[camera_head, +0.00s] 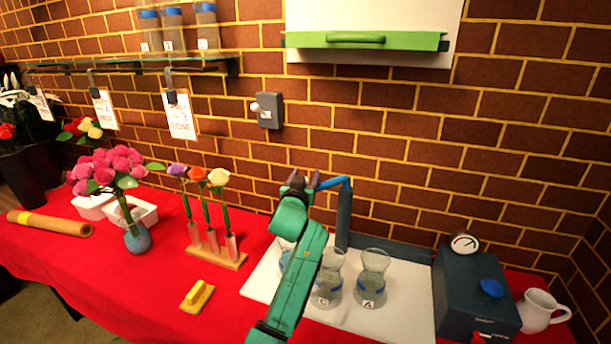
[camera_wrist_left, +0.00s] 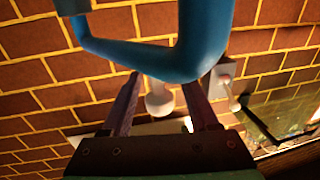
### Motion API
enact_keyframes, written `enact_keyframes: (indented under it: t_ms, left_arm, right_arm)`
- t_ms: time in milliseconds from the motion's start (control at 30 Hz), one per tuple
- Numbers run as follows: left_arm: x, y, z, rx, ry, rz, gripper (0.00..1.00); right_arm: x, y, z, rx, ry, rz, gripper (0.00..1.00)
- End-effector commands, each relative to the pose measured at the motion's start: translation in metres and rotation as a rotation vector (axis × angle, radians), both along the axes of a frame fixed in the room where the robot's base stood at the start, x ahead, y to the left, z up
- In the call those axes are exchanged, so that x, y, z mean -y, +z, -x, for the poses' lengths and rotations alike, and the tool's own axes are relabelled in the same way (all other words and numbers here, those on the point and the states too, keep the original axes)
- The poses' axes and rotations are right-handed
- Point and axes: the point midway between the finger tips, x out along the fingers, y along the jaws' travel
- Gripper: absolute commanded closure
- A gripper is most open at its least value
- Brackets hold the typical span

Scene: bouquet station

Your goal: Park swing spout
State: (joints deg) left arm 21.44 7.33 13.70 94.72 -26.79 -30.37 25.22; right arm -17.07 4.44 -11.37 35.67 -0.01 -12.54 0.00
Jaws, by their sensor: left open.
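The swing spout (camera_head: 333,183) is a bright blue pipe on top of a dark blue upright post (camera_head: 344,215) at the back of the white tray. It points left, toward my left gripper (camera_head: 298,181). In the left wrist view the spout (camera_wrist_left: 205,40) is large and bends just past the fingertips. My left gripper (camera_wrist_left: 162,90) is open there, its two dark fingers apart below the pipe. I cannot tell whether a finger touches it. My right gripper is not in view.
Glass vases C (camera_head: 327,290) and A (camera_head: 372,285) stand on the white tray (camera_head: 405,315); another is partly behind my arm. A dark blue box with a gauge (camera_head: 464,243) and a white jug (camera_head: 540,308) stand right. A flower rack (camera_head: 215,256) stands left. A brick wall (camera_head: 400,120) rises behind.

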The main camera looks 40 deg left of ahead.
Motion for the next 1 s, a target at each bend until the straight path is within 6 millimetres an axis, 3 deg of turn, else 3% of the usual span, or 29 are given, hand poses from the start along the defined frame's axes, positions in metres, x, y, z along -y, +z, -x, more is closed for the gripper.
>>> enact_keyframes:
  t_ms: [33,167,200,1000]
  left_arm:
    - [0.0001,-0.0003,0.0000,0.000,0.000,0.000,0.43]
    - [0.0003,-0.0003,0.0002,-0.001,0.000,0.000,0.93]
    - [0.0003,-0.0004,0.0002,-0.001,0.000,0.000,1.00]
    - [0.0006,-0.0005,0.0003,-0.001,-0.001,0.000,1.00]
  right_arm:
    - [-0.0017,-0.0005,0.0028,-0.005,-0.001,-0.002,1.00]
    - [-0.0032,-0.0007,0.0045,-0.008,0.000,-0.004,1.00]
    - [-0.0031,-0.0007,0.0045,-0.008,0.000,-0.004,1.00]
    - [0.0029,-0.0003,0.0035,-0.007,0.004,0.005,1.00]
